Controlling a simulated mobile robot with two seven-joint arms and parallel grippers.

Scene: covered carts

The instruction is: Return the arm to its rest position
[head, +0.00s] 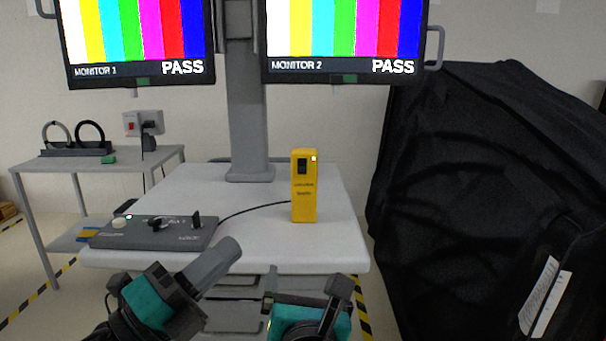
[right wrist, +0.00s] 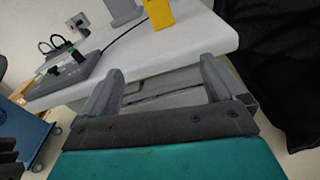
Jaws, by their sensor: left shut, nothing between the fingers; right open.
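My left gripper (head: 222,256) is low in the head view, in front of the cart's front edge. Its grey fingers are shut with nothing between them, and they point up and right. My right gripper (head: 304,284) is lower and further right, below the cart top's front edge. Its two fingers stand apart and empty, and in the right wrist view (right wrist: 160,82) they are also spread with nothing between. Neither gripper touches anything that I can see.
The white cart top (head: 262,235) carries a grey control box (head: 155,235) and an upright yellow device (head: 304,190), joined by a cable. Two monitors (head: 135,45) reading PASS stand above. A black-covered cart (head: 470,190) fills the right. A side table (head: 100,165) is at left.

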